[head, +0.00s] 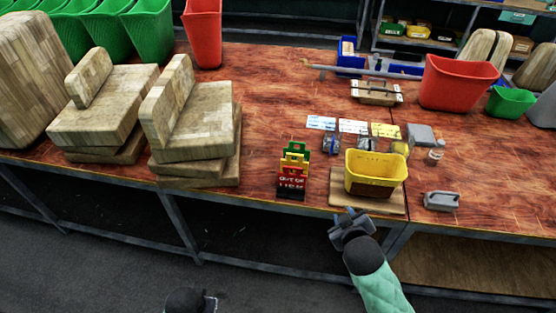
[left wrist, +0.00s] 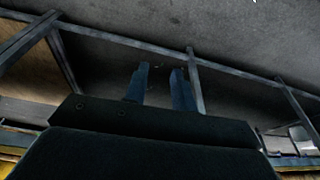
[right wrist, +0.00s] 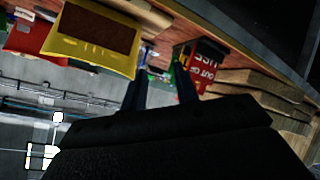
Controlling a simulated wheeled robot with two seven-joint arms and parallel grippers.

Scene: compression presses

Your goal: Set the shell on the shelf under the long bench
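The long bench (head: 255,120) has a reddish-brown top and a grey metal frame. Under its right part is a wooden shelf board (head: 480,265); the left part underneath is dark. No object is clearly recognisable to me as the shell. My right gripper (head: 350,224) is just off the bench's front edge, below the yellow bin; in the right wrist view its fingers (right wrist: 162,95) are apart and empty. My left gripper's fingers (left wrist: 160,88) are apart and empty in the left wrist view, facing the bench frame.
A yellow bin (head: 375,178) stands on a wooden board, beside a red and black sign (head: 292,172). A grey handled block (head: 441,201) lies right of it. Stacked wooden blocks (head: 195,130) fill the left. Red bins (head: 455,84) stand behind. Bench legs (head: 182,230) divide the space below.

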